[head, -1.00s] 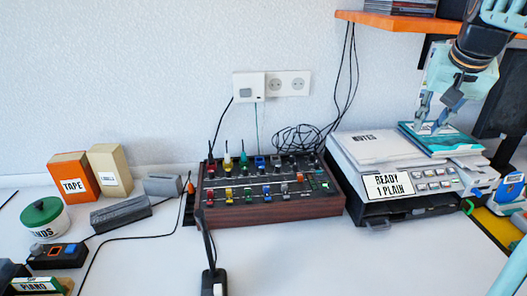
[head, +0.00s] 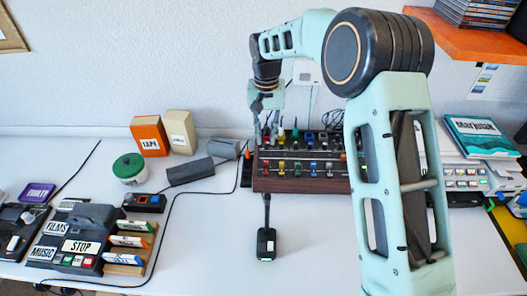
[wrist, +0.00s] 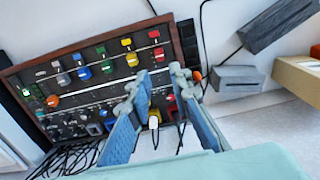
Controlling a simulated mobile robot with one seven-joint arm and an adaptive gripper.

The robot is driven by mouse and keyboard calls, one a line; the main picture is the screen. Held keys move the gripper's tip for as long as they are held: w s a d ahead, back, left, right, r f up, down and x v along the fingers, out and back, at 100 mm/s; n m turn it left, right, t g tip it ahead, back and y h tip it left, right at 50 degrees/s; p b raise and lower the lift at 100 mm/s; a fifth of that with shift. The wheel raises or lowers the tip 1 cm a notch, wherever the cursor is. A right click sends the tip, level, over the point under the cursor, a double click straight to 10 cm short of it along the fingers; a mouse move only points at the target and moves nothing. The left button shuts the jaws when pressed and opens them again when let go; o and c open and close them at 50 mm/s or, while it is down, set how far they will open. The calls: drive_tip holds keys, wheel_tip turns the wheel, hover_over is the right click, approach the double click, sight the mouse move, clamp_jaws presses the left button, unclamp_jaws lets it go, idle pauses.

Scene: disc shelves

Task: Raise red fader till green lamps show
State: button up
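The mixer (head: 300,184) is a dark panel with wooden edges against the wall; it also shows in the wrist view (wrist: 88,62). A red fader cap (head: 269,167) is in its front row at the left; it also shows in the wrist view (wrist: 158,53), beside a yellow one. My gripper (head: 266,141) is open above the mixer's left end. In the wrist view its fingertips (wrist: 161,75) are spread just short of the red cap, apart from it. Yellow and red plugs show between the fingers. Small green marks (wrist: 39,113) show on the panel; I cannot tell if they are lit.
A grey block (head: 190,171), an orange TAPE box (head: 150,136) and a green-lidded tub (head: 129,168) stand left of the mixer. A black switch (head: 266,244) lies in front. Cables lie behind the mixer. My arm hides the mixer's right side.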

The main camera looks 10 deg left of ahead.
sight(266, 162)
wheel_tip(266, 162, down, 11)
drive_tip(key=shift+r, duration=0.2)
idle(0.3)
clamp_jaws()
drive_tip(key=shift+w, duration=0.1)
